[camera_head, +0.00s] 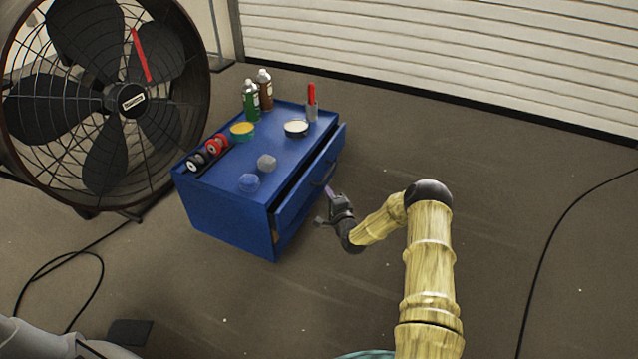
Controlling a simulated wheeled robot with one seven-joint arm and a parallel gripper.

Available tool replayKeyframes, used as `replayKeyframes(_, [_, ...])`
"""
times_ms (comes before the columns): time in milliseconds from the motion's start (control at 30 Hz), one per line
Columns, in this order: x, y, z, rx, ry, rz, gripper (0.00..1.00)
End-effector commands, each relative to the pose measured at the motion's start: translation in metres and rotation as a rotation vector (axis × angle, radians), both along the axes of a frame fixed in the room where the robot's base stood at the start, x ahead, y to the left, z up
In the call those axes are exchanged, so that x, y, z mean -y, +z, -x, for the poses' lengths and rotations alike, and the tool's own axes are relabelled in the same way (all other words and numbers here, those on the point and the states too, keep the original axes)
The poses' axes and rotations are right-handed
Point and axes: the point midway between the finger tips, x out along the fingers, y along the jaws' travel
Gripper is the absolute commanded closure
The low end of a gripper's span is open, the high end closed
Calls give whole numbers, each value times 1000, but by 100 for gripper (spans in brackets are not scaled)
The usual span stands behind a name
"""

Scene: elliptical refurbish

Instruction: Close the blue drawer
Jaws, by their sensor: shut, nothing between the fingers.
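A blue cabinet (222,218) stands on the floor left of the middle. Its upper blue drawer (310,178) is partly pulled out toward the right, with a dark gap showing behind its front. A dark handle sits on the drawer front. My gripper (329,203) is shut and empty, just in front of the drawer near the handle. I cannot tell whether its fingertips touch the drawer or handle. The drawer's inside is mostly hidden.
Spray cans (251,101), a cup with a red item (312,108), bowls, rolls and small lumps stand on the cabinet top. A large fan (128,99) stands at left. Cables lie on the floor at both sides.

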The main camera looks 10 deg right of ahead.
Motion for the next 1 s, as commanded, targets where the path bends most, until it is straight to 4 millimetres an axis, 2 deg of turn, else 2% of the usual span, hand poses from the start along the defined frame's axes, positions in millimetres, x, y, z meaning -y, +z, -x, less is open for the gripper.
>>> replayKeyframes(100, [-2, 4, 25, -4, 7, -2, 100])
replayKeyframes(300, [-2, 2, 53, -3, 14, -2, 100])
replayKeyframes(433, [-1, 1, 60, -1, 13, -2, 100])
replayKeyframes(667, [0, 0, 60, 0, 12, -1, 100])
replayKeyframes(833, [-1, 5, 59, -11, 23, 22, 71])
replayKeyframes(1000, [-13, 30, 56, -80, 86, 154, 71])
